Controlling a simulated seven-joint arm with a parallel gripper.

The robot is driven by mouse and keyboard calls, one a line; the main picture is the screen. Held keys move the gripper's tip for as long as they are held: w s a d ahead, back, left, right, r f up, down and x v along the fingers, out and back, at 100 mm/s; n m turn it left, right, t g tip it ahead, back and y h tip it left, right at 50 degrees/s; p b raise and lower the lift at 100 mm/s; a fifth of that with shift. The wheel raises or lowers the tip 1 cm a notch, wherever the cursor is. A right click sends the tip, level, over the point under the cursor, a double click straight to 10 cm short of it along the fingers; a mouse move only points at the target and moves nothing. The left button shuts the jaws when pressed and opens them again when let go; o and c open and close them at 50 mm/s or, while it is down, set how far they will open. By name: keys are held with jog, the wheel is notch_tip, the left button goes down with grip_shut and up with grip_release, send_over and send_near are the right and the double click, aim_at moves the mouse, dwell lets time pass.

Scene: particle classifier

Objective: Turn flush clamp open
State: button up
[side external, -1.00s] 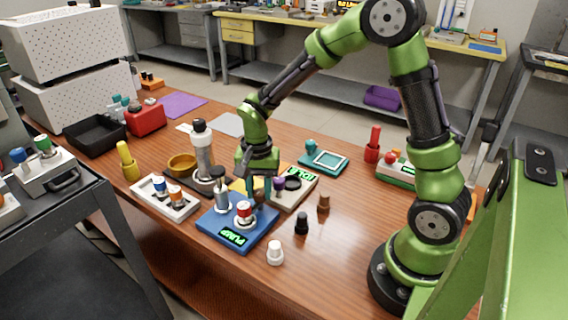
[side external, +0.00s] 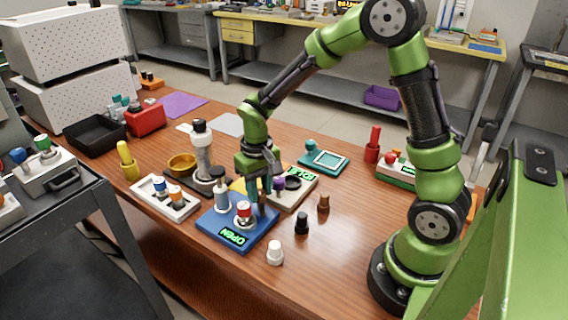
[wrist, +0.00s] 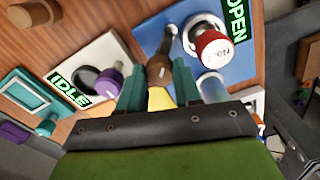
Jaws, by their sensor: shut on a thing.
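The blue module (side external: 215,226) sits on the wooden table, and its green display (side external: 236,237) reads OPEN. It also shows in the wrist view (wrist: 150,32). My gripper (side external: 260,200) reaches down over the back right part of this module. In the wrist view, its teal fingers (wrist: 159,82) are shut around a brown handle (wrist: 159,68) on the module, which looks like the flush clamp.
A white module (side external: 305,192) with an IDLE display (wrist: 67,88) and purple knob (wrist: 107,84) lies close behind. Black (side external: 302,223), white (side external: 275,253) and brown (side external: 323,202) pieces stand to the right.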

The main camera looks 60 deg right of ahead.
aim_at(260, 191)
jog(key=n, duration=0.4)
jog(key=shift+n, duration=0.3)
jog(key=shift+r+n, duration=0.1)
jog(key=shift+n, duration=1.9)
jog(key=o, duration=1)
jog(key=shift+o, duration=0.2)
notch_tip(260, 191, up, 17)
